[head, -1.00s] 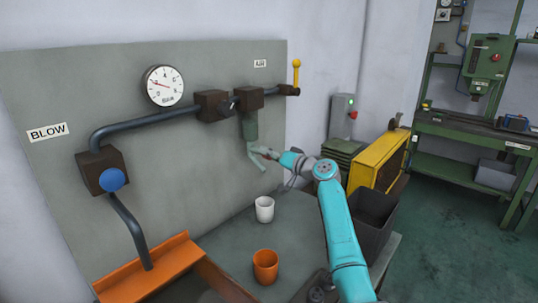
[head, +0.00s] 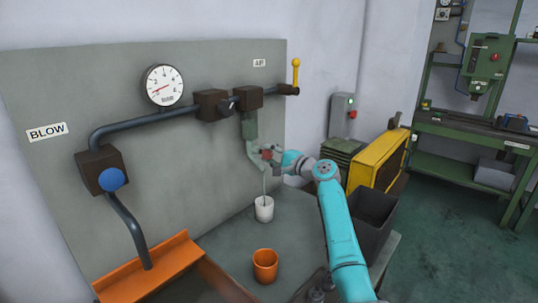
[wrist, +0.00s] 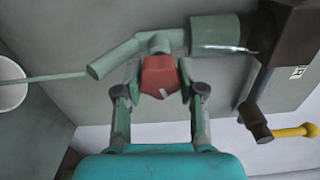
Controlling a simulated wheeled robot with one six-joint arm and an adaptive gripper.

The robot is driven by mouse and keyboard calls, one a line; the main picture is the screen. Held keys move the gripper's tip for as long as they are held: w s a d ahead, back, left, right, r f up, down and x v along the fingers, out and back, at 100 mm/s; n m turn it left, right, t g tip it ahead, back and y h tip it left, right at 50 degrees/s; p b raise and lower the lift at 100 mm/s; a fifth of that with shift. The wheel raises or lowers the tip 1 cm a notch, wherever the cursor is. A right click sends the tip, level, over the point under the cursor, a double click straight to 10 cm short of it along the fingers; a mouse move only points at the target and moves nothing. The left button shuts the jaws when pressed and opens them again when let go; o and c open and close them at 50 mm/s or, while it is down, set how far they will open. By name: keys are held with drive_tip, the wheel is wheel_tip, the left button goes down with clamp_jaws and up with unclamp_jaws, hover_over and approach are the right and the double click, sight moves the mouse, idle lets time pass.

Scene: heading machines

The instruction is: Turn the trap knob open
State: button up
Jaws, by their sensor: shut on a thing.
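The red trap knob (wrist: 161,76) sits on the grey-green drain fitting below the filter body (wrist: 217,35). My gripper (wrist: 161,92) is shut on the knob, with one finger on each side of it. In the head view, the knob (head: 267,154) shows as a small red patch at my gripper (head: 271,158), partly hidden by it. A thin grey-green stream (head: 264,183) runs from the drain spout (head: 256,157) down into the white cup (head: 264,210). The cup (wrist: 10,85) and stream (wrist: 40,79) also show in the wrist view.
An orange cup (head: 265,265) stands nearer on the bench. A dial gauge (head: 164,86), dark pipework, a blue knob (head: 112,180) and a yellow lever (head: 296,72) are on the grey panel. A dark bin (head: 371,215) stands right of my arm.

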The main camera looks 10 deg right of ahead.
drive_tip(key=shift+f+m, duration=0.1)
drive_tip(key=shift+m, duration=1.5)
drive_tip(key=o, duration=1.2)
drive_tip(key=shift+c, duration=0.2)
drive_tip(key=v, duration=1.2)
